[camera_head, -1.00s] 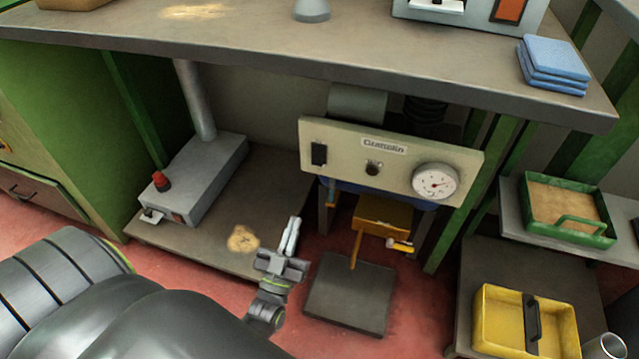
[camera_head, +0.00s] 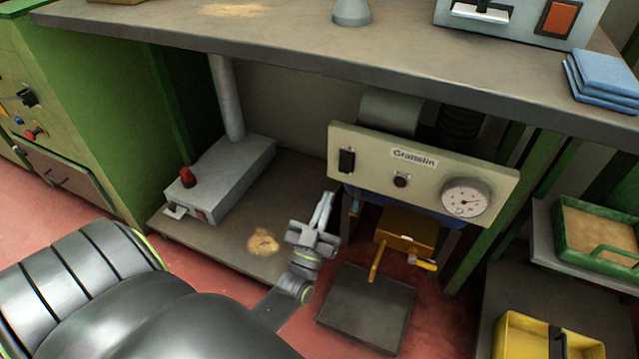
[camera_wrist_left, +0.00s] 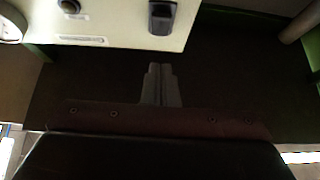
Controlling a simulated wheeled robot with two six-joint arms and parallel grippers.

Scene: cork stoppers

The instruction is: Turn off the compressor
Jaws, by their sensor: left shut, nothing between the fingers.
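The compressor under the bench has a cream front panel (camera_head: 370,145) with a "Grattelin" label, a black rocker switch (camera_head: 346,160) at its left, a dark knob (camera_head: 400,180) and a round gauge (camera_head: 466,198). My left gripper (camera_head: 327,205) is shut and empty, just below and left of the panel, apart from the switch in the head view. In the left wrist view the gripper fingers (camera_wrist_left: 160,80) point towards the panel (camera_wrist_left: 115,22), with the black switch (camera_wrist_left: 162,17) straight beyond the fingertips. The switch's position cannot be told. My right gripper is not in view.
A grey device (camera_head: 225,180) with a red knob (camera_head: 187,177) and a post stands left on the low shelf. The bench top (camera_head: 300,40) overhangs the panel. A yellow-brown valve part (camera_head: 405,232) hangs below it. A yellow tray (camera_head: 510,335) and green tray (camera_head: 590,230) are at right.

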